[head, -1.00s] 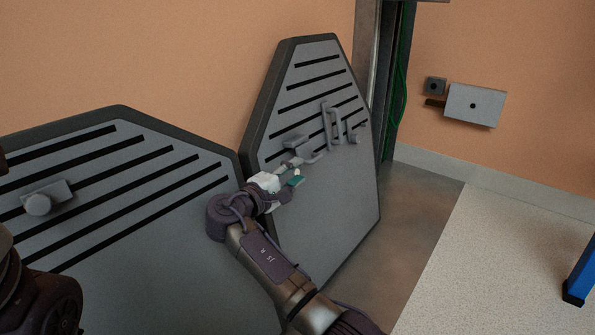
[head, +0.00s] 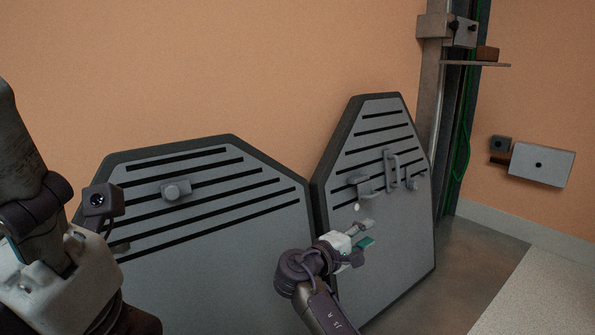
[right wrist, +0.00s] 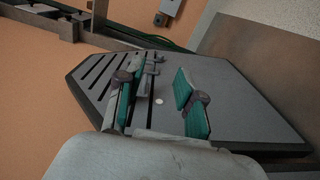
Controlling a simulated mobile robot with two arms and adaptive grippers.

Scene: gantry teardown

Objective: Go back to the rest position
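My right gripper (head: 366,236) is in front of the right slotted panel, below its handle and latch. In the right wrist view its two green-padded fingers (right wrist: 158,92) stand apart with nothing between them but the panel behind. My left arm is raised at the left edge of the head view, with its pale gripper body (head: 60,275) close to the camera. Its fingers are mostly hidden or out of frame, so their opening is unclear.
Two grey slotted panels, left (head: 215,240) and right (head: 395,265), lean against the orange wall. The right one carries a handle (head: 392,170) and a latch (head: 364,185). A metal column (head: 430,110) and a wall box (head: 542,164) stand right. Floor at lower right is clear.

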